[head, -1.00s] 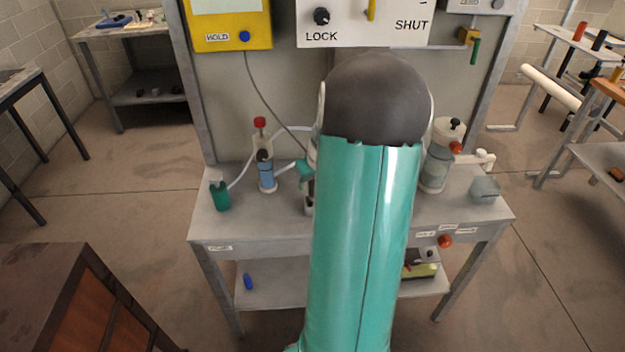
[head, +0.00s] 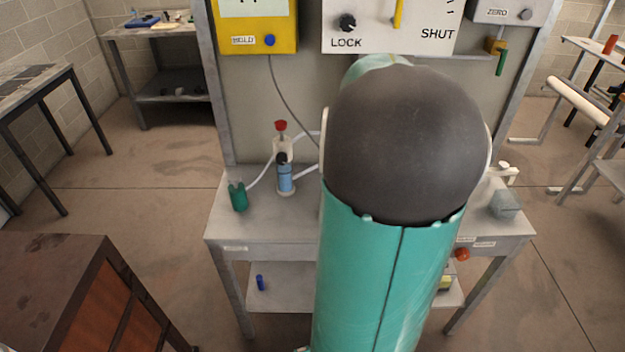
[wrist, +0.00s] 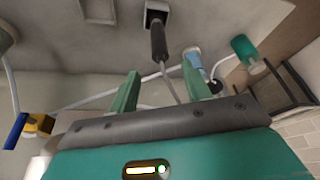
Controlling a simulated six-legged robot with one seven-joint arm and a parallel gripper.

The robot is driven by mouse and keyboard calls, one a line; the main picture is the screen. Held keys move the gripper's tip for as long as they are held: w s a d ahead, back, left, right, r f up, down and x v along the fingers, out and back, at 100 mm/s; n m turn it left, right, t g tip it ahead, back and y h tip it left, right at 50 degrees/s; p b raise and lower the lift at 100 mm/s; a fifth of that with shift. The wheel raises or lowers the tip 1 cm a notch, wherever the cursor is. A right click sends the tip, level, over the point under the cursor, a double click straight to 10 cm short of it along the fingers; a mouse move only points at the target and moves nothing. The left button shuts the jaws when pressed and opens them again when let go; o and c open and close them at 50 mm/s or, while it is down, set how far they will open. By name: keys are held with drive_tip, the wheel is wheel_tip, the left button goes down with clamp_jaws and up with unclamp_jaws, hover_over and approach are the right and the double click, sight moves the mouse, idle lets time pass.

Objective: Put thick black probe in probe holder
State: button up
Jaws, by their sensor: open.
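My gripper (wrist: 160,67) is open, with its two green fingers apart and nothing between their tips. A thick black probe (wrist: 158,42) shows in the wrist view just beyond the fingertips, roughly in line with the gap. A thin grey cable runs from its near end down between the fingers. Its far end meets a pale square block with a dark opening (wrist: 157,6), which looks like the probe holder; I cannot tell how deep the probe sits. In the head view my arm hides the probe, the block and my gripper.
A green cup (head: 238,197) and a blue cylinder (head: 285,178) stand on the bench's left side. A pale hose runs between them. The yellow meter (head: 258,22) hangs above with its cable. A clear grey container (head: 506,205) stands at the right.

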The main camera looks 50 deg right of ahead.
drive_tip(key=shift+a, duration=0.1)
drive_tip(key=w+a+r+n, duration=0.1)
drive_tip(key=w+a+r, duration=0.15)
drive_tip(key=a, duration=0.85)
drive_tip(key=w+a+r+n, duration=0.15)
drive_tip(key=a+r, duration=0.25)
drive_tip(key=a, duration=0.7)
drive_tip(key=s+a+n+t+y, duration=0.1)
drive_tip(key=s+a, duration=0.3)
drive_tip(key=a, duration=0.4)
drive_tip(key=s+a+n, duration=0.1)
drive_tip(key=s+a, duration=0.3)
drive_tip(key=a, duration=0.5)
drive_tip(key=shift+s+a+r+n+t+y, duration=0.25)
drive_tip(key=shift+r+n+t+y, duration=0.1)
drive_tip(key=shift+r+t+y, duration=0.1)
drive_tip(key=shift+d, duration=0.15)
